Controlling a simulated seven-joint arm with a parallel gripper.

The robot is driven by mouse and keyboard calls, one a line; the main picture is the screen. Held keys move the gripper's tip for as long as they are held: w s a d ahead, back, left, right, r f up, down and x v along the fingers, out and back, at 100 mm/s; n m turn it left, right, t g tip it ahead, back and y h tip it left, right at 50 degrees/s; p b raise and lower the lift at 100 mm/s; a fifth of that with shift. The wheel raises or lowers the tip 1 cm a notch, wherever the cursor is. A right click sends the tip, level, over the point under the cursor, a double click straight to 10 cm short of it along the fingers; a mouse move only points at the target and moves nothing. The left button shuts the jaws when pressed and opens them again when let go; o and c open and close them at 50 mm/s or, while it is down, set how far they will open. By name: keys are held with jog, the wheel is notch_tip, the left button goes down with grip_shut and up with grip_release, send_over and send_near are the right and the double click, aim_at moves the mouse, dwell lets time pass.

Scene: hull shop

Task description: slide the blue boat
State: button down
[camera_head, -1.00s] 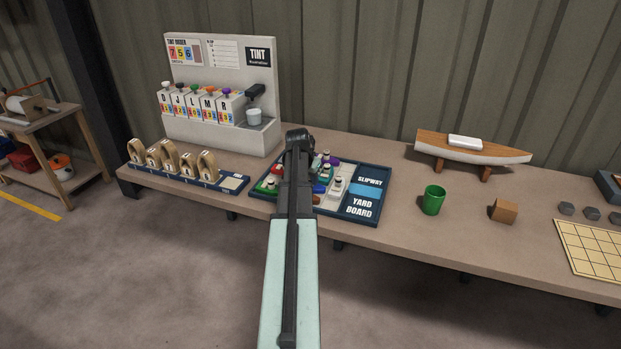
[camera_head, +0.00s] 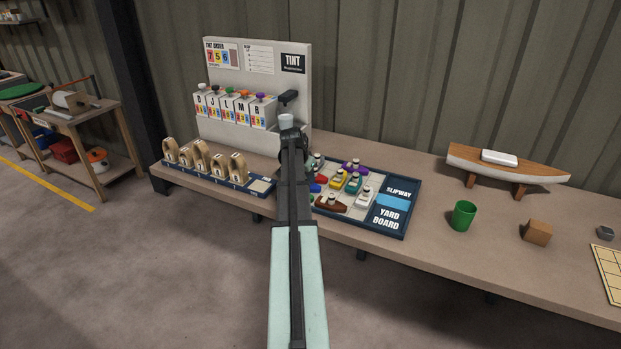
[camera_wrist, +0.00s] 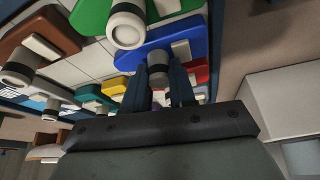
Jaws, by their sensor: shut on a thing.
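The blue boat (camera_wrist: 172,42) lies on the yard board in the wrist view, with a grey and white funnel. My gripper (camera_wrist: 169,82) is shut on that funnel, one dark finger on each side. In the head view a small blue part of the boat (camera_head: 315,188) shows beside my arm; the rest and my fingertips are hidden behind the arm. The yard board (camera_head: 390,217) has a dark blue frame and a light blue patch under the word SLIPWAY at its right.
Close around it are a green boat (camera_wrist: 92,14), a brown boat (camera_wrist: 45,38) and a red boat (camera_wrist: 200,75). Yellow, white and purple boats also crowd the board. A tint stand (camera_head: 300,98) rises behind; a green cup (camera_head: 464,216) stands to the right.

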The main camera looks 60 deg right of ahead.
jog(key=shift+w, duration=0.35)
jog(key=c, duration=1.3)
grip_release()
jog(key=o, duration=0.4)
jog(key=shift+s, duration=0.1)
jog(key=v, duration=1.3)
jog(key=shift+r, duration=0.45)
